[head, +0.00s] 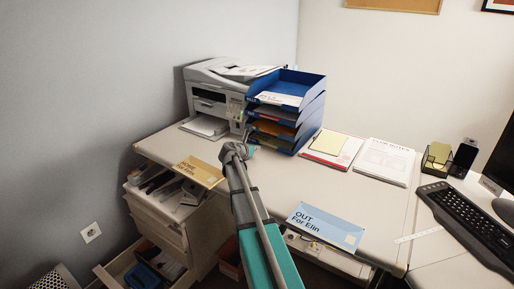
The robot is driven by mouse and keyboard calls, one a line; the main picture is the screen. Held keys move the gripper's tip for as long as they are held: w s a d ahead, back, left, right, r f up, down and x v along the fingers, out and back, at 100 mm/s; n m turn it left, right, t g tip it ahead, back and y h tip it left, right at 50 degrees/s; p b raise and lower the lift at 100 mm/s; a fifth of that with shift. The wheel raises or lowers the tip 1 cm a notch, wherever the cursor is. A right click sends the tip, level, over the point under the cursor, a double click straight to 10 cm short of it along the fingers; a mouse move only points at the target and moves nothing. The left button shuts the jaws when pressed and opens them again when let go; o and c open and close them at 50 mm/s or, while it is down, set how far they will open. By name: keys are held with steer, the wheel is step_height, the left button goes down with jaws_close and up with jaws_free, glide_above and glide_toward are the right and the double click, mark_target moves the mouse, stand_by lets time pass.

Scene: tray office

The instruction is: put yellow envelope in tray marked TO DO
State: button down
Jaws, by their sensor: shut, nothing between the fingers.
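A flat yellow envelope-like piece (200,171) with dark print, seemingly HOME, lies at the desk's front left edge. A stack of blue trays (310,98) stands at the back of the desk; its small labels are too small to read, so I cannot tell which is TO DO. A yellow-orange item (274,128) shows in one of the lower trays. My gripper (249,143) is shut and empty, at the stack's lower left front, right of the yellow piece and apart from it. My arm hides part of the desk.
A printer (212,92) stands left of the stack. Papers (385,160) and a red-edged pad (332,145) lie to the right. A blue OUT For Elin piece (327,227) lies at the front edge. Open drawers (160,207) are below left. A keyboard (470,222) is far right.

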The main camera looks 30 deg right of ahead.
steer(key=shift+r, duration=0.15)
steer(key=p, duration=0.1)
steer(key=r+y+p, duration=0.1)
steer(key=p, duration=0.1)
steer(key=shift+a+r, duration=0.25)
steer(key=r+y+p, duration=0.1)
steer(key=p, duration=0.2)
steer(key=shift+a+r+g, duration=0.15)
steer(key=shift+a+g, duration=0.25)
steer(key=a+y+p, duration=0.1)
steer(key=p, duration=0.1)
steer(key=r+p, duration=0.1)
steer(key=p, duration=0.1)
steer(key=shift+a+r+g+y, duration=0.2)
steer(key=shift+a+g+y, duration=0.1)
steer(key=shift+a+y, duration=0.1)
steer(key=shift+w+a+r+n+y+p, duration=0.1)
steer(key=shift+a+n+y+p, duration=0.3)
steer(key=shift+p, duration=0.35)
